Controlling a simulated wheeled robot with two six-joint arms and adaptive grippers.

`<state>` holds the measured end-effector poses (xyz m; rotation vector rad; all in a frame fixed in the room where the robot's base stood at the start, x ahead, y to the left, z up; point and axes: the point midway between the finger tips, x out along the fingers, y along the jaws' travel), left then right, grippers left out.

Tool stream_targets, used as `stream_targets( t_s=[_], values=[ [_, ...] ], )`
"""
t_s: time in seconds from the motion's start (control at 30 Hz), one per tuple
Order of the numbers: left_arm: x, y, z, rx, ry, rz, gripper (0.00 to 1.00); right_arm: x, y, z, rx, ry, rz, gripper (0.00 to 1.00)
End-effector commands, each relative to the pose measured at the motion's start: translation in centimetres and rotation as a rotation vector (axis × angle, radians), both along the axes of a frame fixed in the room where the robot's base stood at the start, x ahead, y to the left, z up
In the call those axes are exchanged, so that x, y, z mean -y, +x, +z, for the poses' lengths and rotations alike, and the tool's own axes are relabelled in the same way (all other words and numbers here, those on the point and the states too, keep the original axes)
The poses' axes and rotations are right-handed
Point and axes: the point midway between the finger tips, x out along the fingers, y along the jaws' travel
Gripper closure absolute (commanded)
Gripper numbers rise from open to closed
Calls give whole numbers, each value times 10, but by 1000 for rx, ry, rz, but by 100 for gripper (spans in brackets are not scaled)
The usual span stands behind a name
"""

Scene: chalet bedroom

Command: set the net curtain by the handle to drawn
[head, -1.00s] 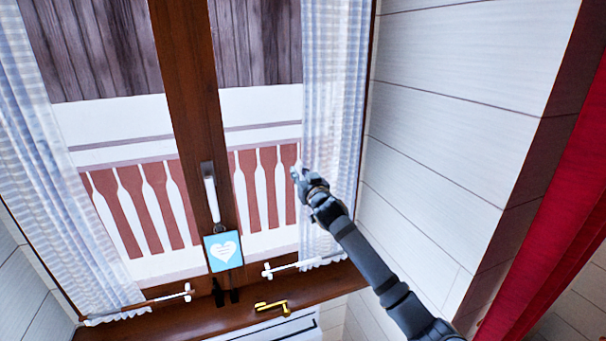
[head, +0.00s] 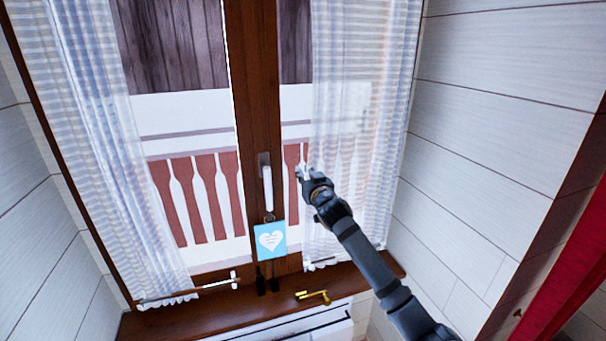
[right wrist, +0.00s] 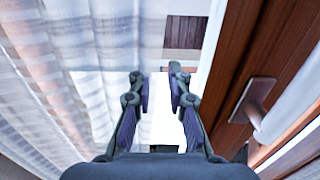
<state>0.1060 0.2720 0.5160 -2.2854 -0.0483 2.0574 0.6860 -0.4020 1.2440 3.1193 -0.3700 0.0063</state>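The right net curtain (head: 350,120) is sheer, pale and striped. It spreads from the right window frame nearly to the dark wooden middle post, and its left edge is by my right gripper (head: 304,175). In the right wrist view the curtain (right wrist: 80,60) fills the left side. My right gripper (right wrist: 156,72) has its fingertips a small gap apart at the curtain's edge. It seems shut on the curtain handle, a small pale piece mostly hidden at the fingertips. My left gripper is not in view.
The window's white handle (head: 267,185) stands on the middle post, just left of my right gripper. A brass key-like piece (head: 313,296) lies on the sill. The left net curtain (head: 95,130) hangs at the left.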

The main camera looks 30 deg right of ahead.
Motion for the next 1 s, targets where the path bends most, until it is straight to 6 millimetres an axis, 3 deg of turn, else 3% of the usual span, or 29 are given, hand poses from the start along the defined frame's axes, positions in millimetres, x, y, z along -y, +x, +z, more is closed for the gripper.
stream_targets(
  t_s=[0.03, 0.2, 0.57, 1.0],
  values=[
    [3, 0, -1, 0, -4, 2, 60, 1, 0, -4, -8, 3, -2, 80],
    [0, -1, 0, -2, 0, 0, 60, 0, 0, -3, -4, 3, -1, 58],
    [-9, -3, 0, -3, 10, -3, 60, -1, -6, -2, -2, -1, 0, 58],
    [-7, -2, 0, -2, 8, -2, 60, -23, -98, -3, -9, -10, 0, 58]
  ],
)
